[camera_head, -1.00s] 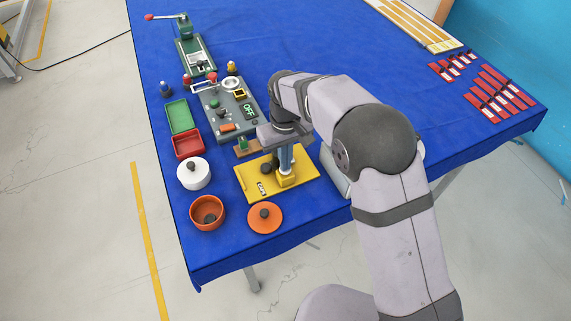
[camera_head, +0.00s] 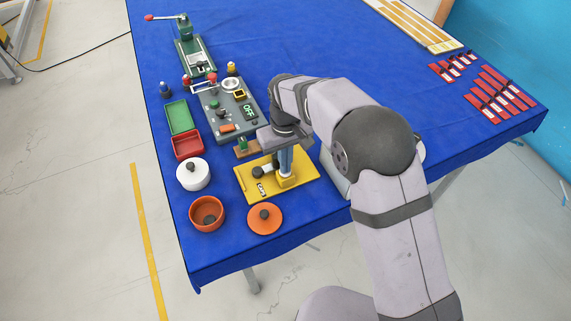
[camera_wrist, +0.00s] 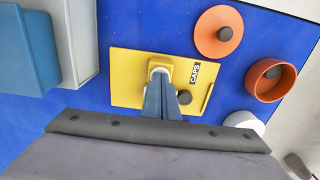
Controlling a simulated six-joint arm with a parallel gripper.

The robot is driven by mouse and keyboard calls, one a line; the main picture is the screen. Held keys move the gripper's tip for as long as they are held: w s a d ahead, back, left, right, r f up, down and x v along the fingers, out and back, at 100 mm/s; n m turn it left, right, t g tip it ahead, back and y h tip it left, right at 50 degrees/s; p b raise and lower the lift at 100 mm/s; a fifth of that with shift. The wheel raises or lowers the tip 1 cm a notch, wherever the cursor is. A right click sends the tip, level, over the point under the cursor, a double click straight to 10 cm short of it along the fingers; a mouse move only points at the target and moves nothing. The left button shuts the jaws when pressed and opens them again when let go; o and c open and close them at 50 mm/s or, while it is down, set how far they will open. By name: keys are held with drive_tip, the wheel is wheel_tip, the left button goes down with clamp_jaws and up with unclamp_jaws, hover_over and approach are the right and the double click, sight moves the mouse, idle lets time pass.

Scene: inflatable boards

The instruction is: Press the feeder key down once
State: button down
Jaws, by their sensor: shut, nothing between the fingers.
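The yellow feeder board (camera_head: 306,167), labelled CAPS, lies near the table's front edge; it also shows in the wrist view (camera_wrist: 126,92). A raised yellow block (camera_head: 288,183) stands on it, with a pale rounded part (camera_wrist: 159,70) at the fingertips that looks like the key. My gripper (camera_head: 286,168) is shut and empty, pointing down over this block. The fingers (camera_wrist: 160,88) hide part of the key, so I cannot tell whether they touch it or how far down it is. A dark round cap (camera_head: 258,172) lies on the board beside the block, also in the wrist view (camera_wrist: 184,97).
An orange lid (camera_head: 265,218), an orange bowl (camera_head: 206,213) and a white pot (camera_head: 194,175) stand left of and in front of the board. A grey control panel (camera_head: 230,108) and red (camera_head: 188,145) and green (camera_head: 181,117) trays lie behind. The table's middle is clear.

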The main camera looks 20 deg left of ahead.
drive_tip(key=shift+r, duration=0.1)
wheel_tip(320, 180, up, 9)
drive_tip(key=p, duration=0.7)
idle(1.0)
idle(0.7)
